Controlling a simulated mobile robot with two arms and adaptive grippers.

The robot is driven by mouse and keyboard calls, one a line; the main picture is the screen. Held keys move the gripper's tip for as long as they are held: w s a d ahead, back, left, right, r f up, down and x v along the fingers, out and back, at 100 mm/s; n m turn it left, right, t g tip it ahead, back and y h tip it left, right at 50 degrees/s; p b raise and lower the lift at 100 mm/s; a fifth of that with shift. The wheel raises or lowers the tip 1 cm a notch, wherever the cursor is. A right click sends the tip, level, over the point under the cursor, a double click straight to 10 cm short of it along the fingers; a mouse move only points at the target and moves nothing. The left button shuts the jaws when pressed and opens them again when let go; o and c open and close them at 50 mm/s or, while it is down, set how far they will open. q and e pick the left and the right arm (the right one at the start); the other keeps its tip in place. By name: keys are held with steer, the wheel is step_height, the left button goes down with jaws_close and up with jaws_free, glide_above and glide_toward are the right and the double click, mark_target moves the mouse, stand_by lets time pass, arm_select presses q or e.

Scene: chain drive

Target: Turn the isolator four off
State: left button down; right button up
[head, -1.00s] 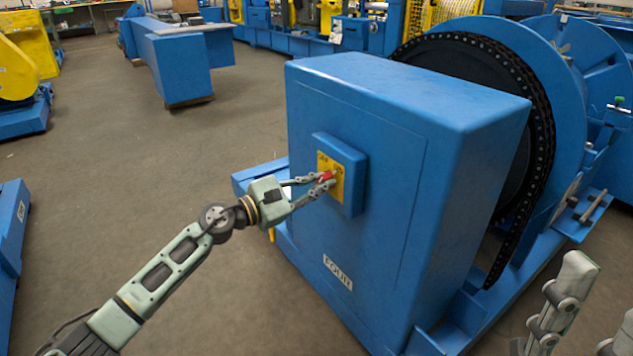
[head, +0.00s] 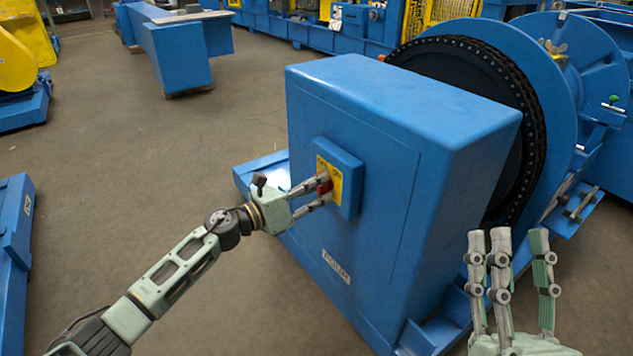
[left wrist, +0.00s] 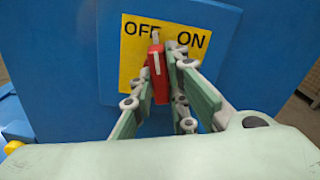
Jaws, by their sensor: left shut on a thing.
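The isolator is a red handle (left wrist: 157,72) on a yellow plate (left wrist: 131,66) marked OFF at left and ON at right in the left wrist view. The handle stands nearly upright there, its top leaning slightly left at the end of the word OFF. The plate (head: 336,186) sits on a raised blue box (head: 350,165) on the front of the blue housing (head: 372,240), labelled FOUR (head: 336,267). My left gripper (head: 325,188) is shut on the red handle, fingers on both sides. My right gripper (head: 510,240) is open and empty, fingers up, right of the housing.
A large blue drum (head: 570,120) with a black chain (head: 530,150) stands behind the housing. A blue beam (head: 180,60) is at the back left, and another blue part (head: 14,235) at the left edge. The grey floor left of the housing is clear.

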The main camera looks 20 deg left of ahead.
arm_select(q)
steer(key=n+p, duration=0.1)
steer(key=n, duration=0.1)
steer(key=shift+r+n+p, duration=0.15)
steer(key=shift+n+p, duration=0.15)
steer(key=shift+n, duration=0.1)
steer(key=n+p, duration=0.1)
steer(key=n, duration=0.1)
steer(key=shift+n+p, duration=0.35)
steer(key=shift+n, duration=0.05)
arm_select(e)
steer(key=w+d+f+g+h, duration=0.1)
steer(key=w+f+g+h, duration=0.2)
steer(key=f+g, duration=0.7)
steer(key=shift+w+d+f, duration=0.2)
steer(key=shift+w+f, duration=0.1)
steer(key=shift+f, duration=3.55)
arm_select(q)
steer(key=c, duration=1.7)
jaws_free()
steer(key=v, duration=1.2)
